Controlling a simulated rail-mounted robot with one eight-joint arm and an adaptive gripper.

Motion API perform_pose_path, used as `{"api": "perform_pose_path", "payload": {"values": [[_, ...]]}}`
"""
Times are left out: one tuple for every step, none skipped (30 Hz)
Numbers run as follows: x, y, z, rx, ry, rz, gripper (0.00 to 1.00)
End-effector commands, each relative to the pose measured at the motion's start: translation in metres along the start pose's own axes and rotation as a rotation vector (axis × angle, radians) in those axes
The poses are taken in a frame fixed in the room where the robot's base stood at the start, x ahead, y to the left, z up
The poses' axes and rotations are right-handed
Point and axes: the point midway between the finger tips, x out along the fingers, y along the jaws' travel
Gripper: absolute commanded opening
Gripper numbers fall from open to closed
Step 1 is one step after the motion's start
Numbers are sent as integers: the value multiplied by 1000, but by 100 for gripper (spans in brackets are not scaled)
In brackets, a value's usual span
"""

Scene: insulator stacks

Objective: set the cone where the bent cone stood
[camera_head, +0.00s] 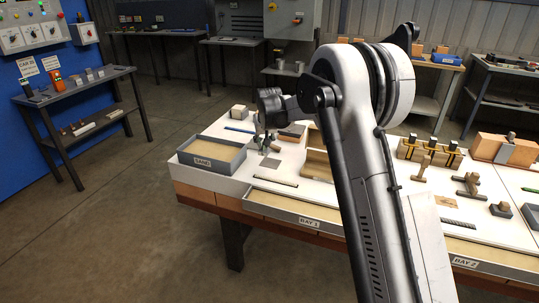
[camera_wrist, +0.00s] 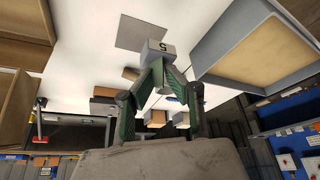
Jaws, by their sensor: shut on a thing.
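My gripper (camera_wrist: 160,72) has its two green fingers shut on a small grey piece (camera_wrist: 160,47) marked "5" in the wrist view. The fingers cover much of it, so I cannot tell its full shape. A flat grey square (camera_wrist: 142,33) lies on the white table just beyond the held piece. The same square (camera_head: 269,163) shows in the head view, just below my gripper (camera_head: 264,148), which is small and partly hidden there. I cannot tell whether the held piece touches the table. I cannot make out a bent cone.
The grey tray labelled SAND (camera_head: 243,158) stands close to the left of my gripper; in the wrist view its wall (camera_wrist: 228,38) is on the right. An open wooden box (camera_head: 317,163) is to the right. A thin rod (camera_head: 276,181) lies in front. Blocks (camera_head: 291,131) lie behind.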

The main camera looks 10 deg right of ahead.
Motion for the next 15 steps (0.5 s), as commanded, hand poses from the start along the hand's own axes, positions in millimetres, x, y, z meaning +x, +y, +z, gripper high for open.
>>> {"api": "perform_pose_path", "payload": {"values": [[9, 9, -3, 2, 0, 1, 0], [13, 14, -5, 2, 0, 1, 0], [18, 18, -7, 2, 0, 1, 0], [22, 21, -9, 1, 0, 1, 0], [25, 24, -10, 1, 0, 1, 0], [28, 27, -12, 1, 0, 0, 0], [30, 29, -12, 1, 0, 0, 0], [31, 31, -13, 1, 0, 0, 0], [33, 33, -14, 0, 0, 0, 0], [34, 34, -14, 0, 0, 0, 0], [35, 34, -14, 0, 0, 0, 0], [36, 34, -14, 0, 0, 0, 0], [38, 34, -13, 0, 0, 0, 0], [41, 34, -12, 0, 0, 0, 0], [45, 34, -10, 0, 0, 0, 0]]}}
